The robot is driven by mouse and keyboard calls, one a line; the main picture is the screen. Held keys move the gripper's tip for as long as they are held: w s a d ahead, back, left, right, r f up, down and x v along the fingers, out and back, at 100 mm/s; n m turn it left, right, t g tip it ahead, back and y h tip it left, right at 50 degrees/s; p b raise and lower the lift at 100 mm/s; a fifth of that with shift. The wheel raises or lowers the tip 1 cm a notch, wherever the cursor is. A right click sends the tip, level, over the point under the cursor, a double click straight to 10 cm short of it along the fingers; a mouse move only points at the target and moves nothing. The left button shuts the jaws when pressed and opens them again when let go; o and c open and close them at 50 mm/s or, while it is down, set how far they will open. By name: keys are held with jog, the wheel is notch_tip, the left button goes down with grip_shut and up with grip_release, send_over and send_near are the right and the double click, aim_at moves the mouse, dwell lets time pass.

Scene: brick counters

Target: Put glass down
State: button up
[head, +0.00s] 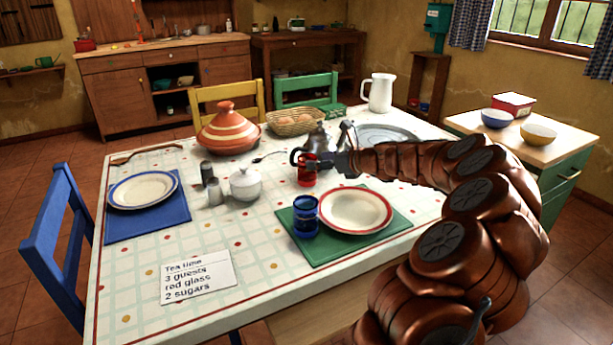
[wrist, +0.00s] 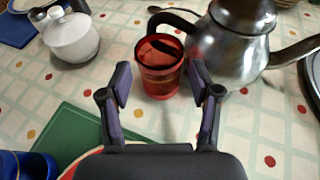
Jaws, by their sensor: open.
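A red glass (head: 306,172) stands upright on the tablecloth near the middle of the table. In the wrist view the red glass (wrist: 160,68) shows just ahead of and between my fingertips. My gripper (wrist: 160,85) is open, with a finger on each side of the near part of the glass. I cannot tell whether a finger touches it. In the head view my gripper (head: 318,163) is beside the glass and partly covers it. A blue glass (head: 305,215) stands on the green placemat (head: 330,253), left of a red-rimmed plate (head: 355,209).
A metal teapot (wrist: 232,40) stands close right of the red glass. A white sugar bowl (head: 245,184), two shakers (head: 212,180) and an orange tagine (head: 228,130) are to the left. A note card (head: 196,276) lies at the front; the cloth around it is mostly clear.

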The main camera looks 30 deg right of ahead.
jog(key=shift+x, duration=1.65)
jog(key=shift+a, duration=0.1)
jog(key=shift+c, duration=0.2)
grip_shut()
